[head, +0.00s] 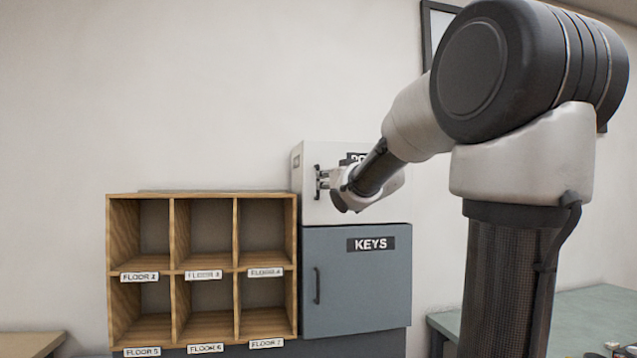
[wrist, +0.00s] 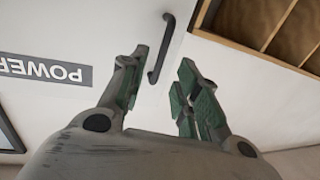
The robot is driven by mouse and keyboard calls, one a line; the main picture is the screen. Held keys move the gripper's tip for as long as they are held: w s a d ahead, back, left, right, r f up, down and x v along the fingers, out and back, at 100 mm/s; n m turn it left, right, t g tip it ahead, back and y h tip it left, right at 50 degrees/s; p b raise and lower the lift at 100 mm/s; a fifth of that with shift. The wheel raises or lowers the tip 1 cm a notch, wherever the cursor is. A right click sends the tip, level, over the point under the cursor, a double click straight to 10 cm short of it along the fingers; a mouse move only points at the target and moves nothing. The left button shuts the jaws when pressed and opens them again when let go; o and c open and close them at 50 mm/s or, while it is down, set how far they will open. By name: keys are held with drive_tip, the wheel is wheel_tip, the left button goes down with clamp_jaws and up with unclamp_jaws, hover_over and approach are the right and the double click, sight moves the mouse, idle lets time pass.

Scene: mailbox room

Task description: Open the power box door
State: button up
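The power box (head: 320,210) is a white box above the blue-grey keys box, and its door looks closed. My arm covers much of its front in the head view. Its door (wrist: 75,30) fills the left of the wrist view, with the POWER label (wrist: 45,70) upside down. The dark bar handle (wrist: 162,50) stands near the door's edge. My gripper (wrist: 160,80) is open, its two green-padded fingers apart. The handle's end lies between the fingertips in the picture, nearer the left finger; I cannot tell if they touch. The gripper also shows at the box's left front (head: 322,182).
The keys box (head: 365,285) with its own dark handle sits directly below. A wooden pigeonhole shelf (head: 204,270) with floor labels stands to the left. A green table (head: 595,315) is at the right. A dark picture frame (head: 427,40) hangs behind my arm.

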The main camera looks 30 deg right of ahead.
sight(319, 181)
drive_tip(key=w, duration=0.7)
drive_tip(key=shift+w+d, duration=0.15)
drive_tip(key=shift+d, duration=0.15)
clamp_jaws()
